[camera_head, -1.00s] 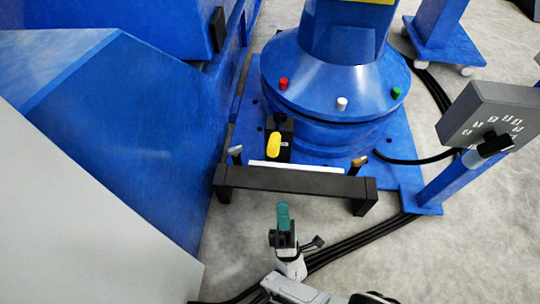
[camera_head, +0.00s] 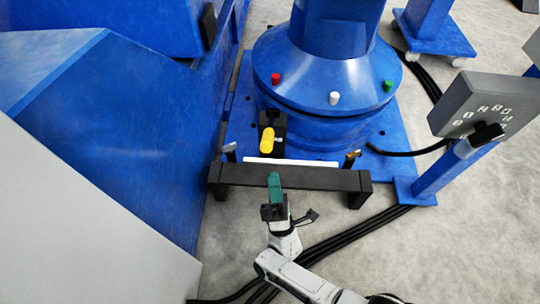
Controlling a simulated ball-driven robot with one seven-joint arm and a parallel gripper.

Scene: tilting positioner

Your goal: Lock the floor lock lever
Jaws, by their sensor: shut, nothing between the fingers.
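A lever with a yellow grip (camera_head: 268,143) stands on a black block (camera_head: 272,122) at the foot of the blue positioner, and is most likely the floor lock lever. The grip points toward me. My gripper (camera_head: 274,177), with green fingers, is shut and empty. In the picture it is just below the yellow grip, overlapping the black rail. My gripper and the lever look apart. I cannot tell the gripper's height over the rail.
A black rail (camera_head: 320,178) on short legs runs in front of the lever, with a white strip behind it. Red, white and green knobs sit on the blue base (camera_head: 330,85). A grey dial box (camera_head: 470,104) stands right. Black cables cross the floor. A blue housing (camera_head: 125,135) fills the left.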

